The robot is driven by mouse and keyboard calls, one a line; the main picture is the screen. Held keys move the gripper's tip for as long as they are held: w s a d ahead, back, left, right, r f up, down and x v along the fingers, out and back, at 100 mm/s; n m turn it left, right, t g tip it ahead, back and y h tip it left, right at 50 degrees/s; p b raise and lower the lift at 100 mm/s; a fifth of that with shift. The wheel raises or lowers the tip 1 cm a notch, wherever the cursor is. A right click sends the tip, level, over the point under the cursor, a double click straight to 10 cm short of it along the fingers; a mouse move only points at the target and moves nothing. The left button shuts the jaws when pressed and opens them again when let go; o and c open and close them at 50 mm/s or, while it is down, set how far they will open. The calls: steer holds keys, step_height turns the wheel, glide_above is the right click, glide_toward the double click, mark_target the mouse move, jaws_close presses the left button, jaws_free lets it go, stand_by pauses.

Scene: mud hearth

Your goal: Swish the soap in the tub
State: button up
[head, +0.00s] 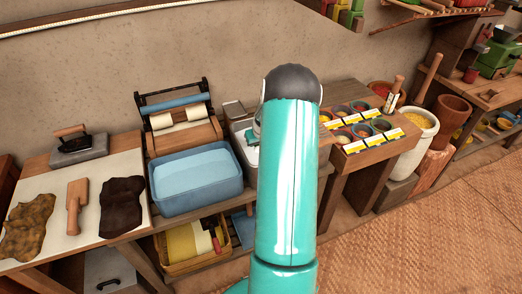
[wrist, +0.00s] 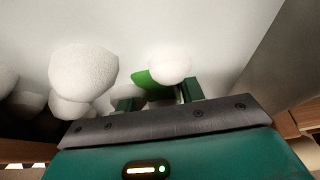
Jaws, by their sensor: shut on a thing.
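My gripper (wrist: 158,97) is shut on a bright green piece (wrist: 142,77), which looks like the soap; only part of it shows. White foam lumps hide the rest: one (wrist: 170,67) lies over the piece, and a larger one (wrist: 83,70) is to the left. Pale grey walls surround them in the wrist view. In the head view my teal arm covers my gripper and much of a grey metal tub (head: 240,134). The arm reaches over or into this tub; its depth inside is hidden.
A blue basin (head: 190,211) with pale liquid stands left of the grey tub, with a roller press (head: 180,133) behind it. Small bowls of colour (head: 362,131) stand on the table to the right. A shelf below holds a yellow-lined tray (head: 182,246).

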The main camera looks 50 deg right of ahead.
steer(key=shift+w+d, duration=0.3)
steer(key=shift+w, duration=0.2)
steer(key=shift+w+d, duration=0.25)
steer(key=shift+w, duration=0.25)
steer(key=s+a, duration=0.1)
steer(key=s, duration=0.2)
steer(key=s+a, duration=0.4)
steer(key=s, duration=0.1)
steer(key=shift+s, duration=0.35)
steer(key=w+d, duration=0.1)
steer(key=w, duration=0.2)
steer(key=w+d, duration=0.4)
steer(key=w, duration=0.1)
steer(key=shift+w, duration=0.35)
steer(key=shift+s+a, duration=0.45)
steer(key=shift+s, duration=0.3)
steer(key=shift+s+a, duration=0.4)
steer(key=shift+s, duration=0.3)
steer(key=shift+s+a, duration=0.45)
steer(key=shift+s, duration=0.3)
step_height(320, 180, up, 17)
